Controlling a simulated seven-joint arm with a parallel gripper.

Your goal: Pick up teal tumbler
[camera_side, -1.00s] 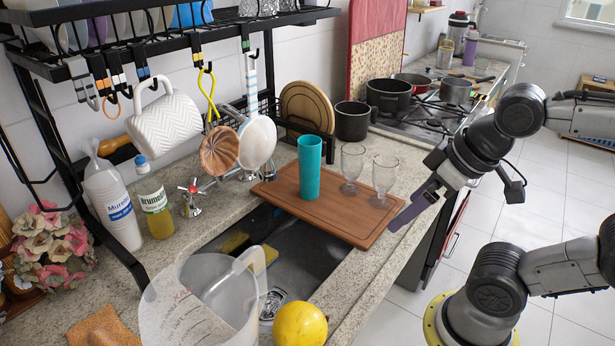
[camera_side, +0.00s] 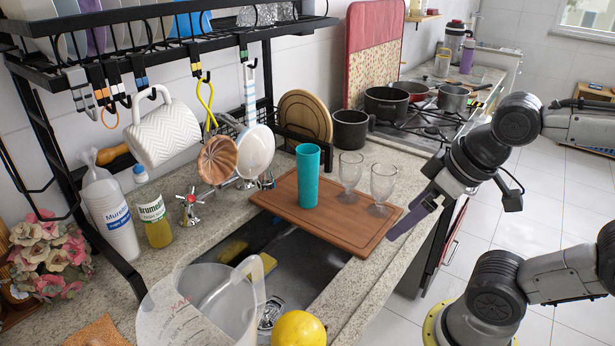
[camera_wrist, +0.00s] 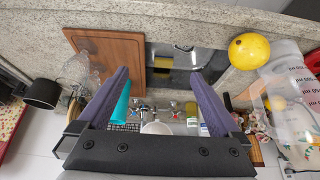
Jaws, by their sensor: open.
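The teal tumbler (camera_side: 308,176) stands upright on a brown wooden board (camera_side: 283,196) that lies across part of the sink. My gripper (camera_side: 412,215) is at the board's right side, apart from the tumbler, with two clear goblets between them in the side view. In the wrist view my gripper (camera_wrist: 165,78) has its two purple fingers spread wide with nothing between the tips. There the tumbler (camera_wrist: 121,103) shows just inside the left finger, which hides part of it.
Two clear goblets (camera_side: 382,188) stand on the board right of the tumbler. A dark pot (camera_side: 350,129) stands behind. A clear measuring jug (camera_side: 215,300) and a yellow fruit (camera_side: 299,329) are near the front. A black rack (camera_side: 150,20) with hanging items overhangs the left.

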